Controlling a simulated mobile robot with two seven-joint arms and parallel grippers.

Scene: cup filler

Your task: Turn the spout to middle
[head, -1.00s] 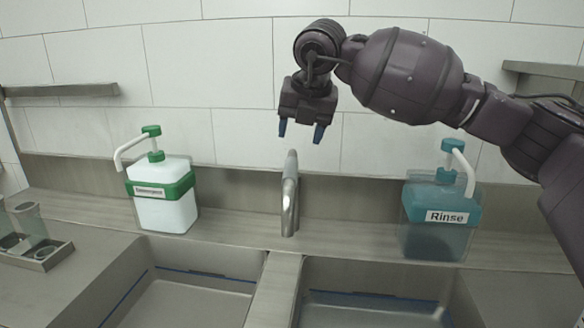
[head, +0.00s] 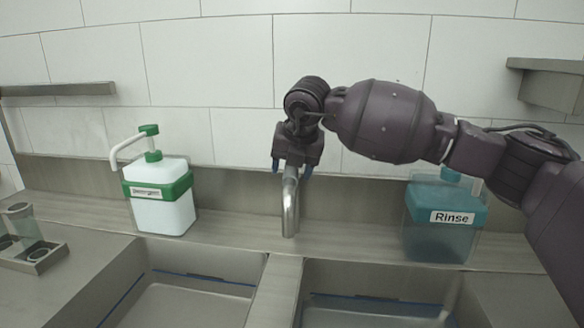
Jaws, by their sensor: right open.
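The metal spout (head: 290,205) stands on the ledge behind the divider between two sinks. It points forward along the divider. My right gripper (head: 291,171) is open, fingers pointing down, at the top of the spout. Its two blue fingertips show on the left and right sides of the spout's upper end. I cannot tell whether they touch it. My left gripper is not in view.
A white dispenser with a green band (head: 160,208) stands left of the spout. A teal dispenser labelled Rinse (head: 440,235) stands at the right, partly behind my right arm. The left sink (head: 190,305) and right sink (head: 375,312) are in front. A glass holder (head: 35,258) is far left.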

